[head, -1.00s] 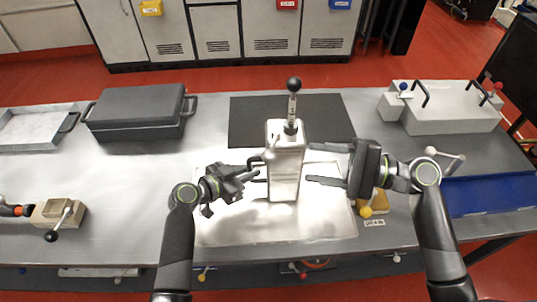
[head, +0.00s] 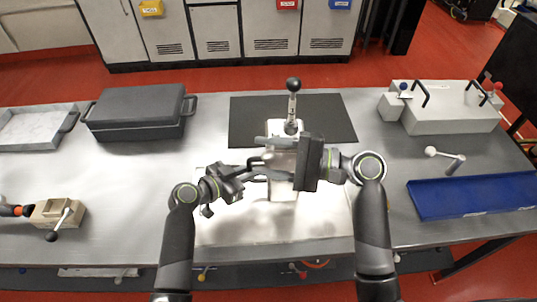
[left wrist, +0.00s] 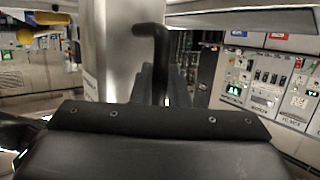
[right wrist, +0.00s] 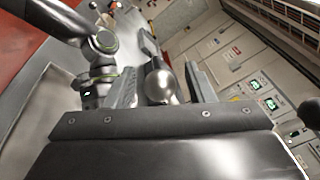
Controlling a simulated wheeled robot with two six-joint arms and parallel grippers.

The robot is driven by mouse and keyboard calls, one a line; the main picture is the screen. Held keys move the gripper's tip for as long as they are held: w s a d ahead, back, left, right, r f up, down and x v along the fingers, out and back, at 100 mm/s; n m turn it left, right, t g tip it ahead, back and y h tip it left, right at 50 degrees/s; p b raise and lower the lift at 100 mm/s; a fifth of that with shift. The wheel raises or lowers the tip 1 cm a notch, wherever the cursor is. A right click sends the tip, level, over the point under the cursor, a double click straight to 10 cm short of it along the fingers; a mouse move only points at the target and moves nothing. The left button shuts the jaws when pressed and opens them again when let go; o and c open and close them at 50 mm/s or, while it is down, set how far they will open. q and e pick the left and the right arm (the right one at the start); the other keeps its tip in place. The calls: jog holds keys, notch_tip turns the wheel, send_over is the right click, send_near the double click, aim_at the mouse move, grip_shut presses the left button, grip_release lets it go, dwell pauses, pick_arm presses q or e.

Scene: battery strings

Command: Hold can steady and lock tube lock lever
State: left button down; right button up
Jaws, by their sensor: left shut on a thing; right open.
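The silver can (head: 283,191) stands upright on the bright work area. A tube (head: 292,107) with a black ball on top (head: 293,84) rises from it. My left gripper (head: 254,167) is at the can's left side, shut on its black handle, which also shows in the left wrist view (left wrist: 150,62) beside the can wall (left wrist: 117,50). My right gripper (head: 268,158) is open, its fingers reaching across the can's upper body from the right. In the right wrist view a shiny round knob (right wrist: 159,84) appears between the fingers; I cannot tell whether they touch it. The can's upper front is partly hidden.
A dark mat (head: 245,118) lies behind the can. A dark grey case (head: 138,112) and a grey tray (head: 35,127) are at left, a beige lever block (head: 58,213) at front left. A blue tray (head: 470,196) and a light grey box (head: 450,118) are at right.

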jog(key=shift+c, duration=0.4)
grip_shut()
jog(key=shift+d+f, duration=0.1)
jog(key=shift+s+d+n+g, duration=0.1)
jog(key=shift+d+n+g, duration=0.3)
jog(key=shift+n+g, duration=0.6)
jog(key=shift+o, duration=0.4)
grip_release()
jog(key=s+d, duration=0.1)
jog(key=d, duration=1.1)
jog(key=shift+s, duration=0.15)
